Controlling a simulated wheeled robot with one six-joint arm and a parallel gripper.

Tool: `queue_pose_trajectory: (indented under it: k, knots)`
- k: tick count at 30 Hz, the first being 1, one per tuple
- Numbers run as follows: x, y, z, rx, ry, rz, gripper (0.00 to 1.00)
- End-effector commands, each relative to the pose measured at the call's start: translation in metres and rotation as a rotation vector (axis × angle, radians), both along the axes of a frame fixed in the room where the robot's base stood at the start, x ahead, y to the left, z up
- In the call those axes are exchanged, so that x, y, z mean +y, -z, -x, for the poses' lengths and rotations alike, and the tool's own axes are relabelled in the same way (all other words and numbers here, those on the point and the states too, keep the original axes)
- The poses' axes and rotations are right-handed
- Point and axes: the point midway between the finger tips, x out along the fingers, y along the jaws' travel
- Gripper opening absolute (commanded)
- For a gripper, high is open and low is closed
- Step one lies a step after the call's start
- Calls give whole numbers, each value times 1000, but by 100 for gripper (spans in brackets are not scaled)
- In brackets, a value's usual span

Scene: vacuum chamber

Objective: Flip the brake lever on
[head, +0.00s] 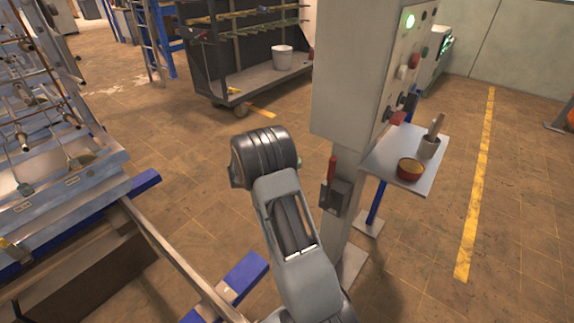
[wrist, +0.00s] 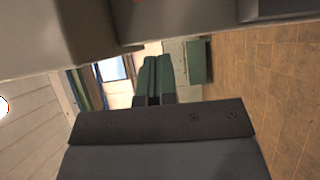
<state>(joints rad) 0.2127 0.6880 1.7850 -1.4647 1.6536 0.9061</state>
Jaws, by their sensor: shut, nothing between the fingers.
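The brake lever (head: 332,170) has a red handle. It stands up from a dark box (head: 335,197) on the grey post below the control cabinet, in the head view. My arm is in front, to the left of the lever; its end is hidden behind the arm links there. In the wrist view my gripper (wrist: 157,66) shows its two greenish fingers side by side, shut and empty. Dark grey surfaces fill the top of the wrist view, with a tiny red spot at the top edge; I cannot tell whether that is the lever.
The control cabinet (head: 355,70) has a lit green lamp and knobs. A wheeled cart (head: 240,92) stands behind. Metal equipment (head: 60,210) is at left.

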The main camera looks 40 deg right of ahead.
Motion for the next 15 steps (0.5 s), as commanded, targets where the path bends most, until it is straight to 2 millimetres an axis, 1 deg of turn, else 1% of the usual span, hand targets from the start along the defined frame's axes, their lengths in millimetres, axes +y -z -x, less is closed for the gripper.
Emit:
queue_pose_trajectory:
  k: [1, 3, 8, 12, 15]
  knots:
    - [-11, -2, 4, 0, 4, 1, 0]
    - [-23, -1, 9, -1, 4, 0, 0]
    - [-48, -1, 18, 0, 3, 0, 0]
    - [-54, -2, 35, 0, 1, 0, 0]
    - [-58, -1, 44, 0, 0, 0, 0]
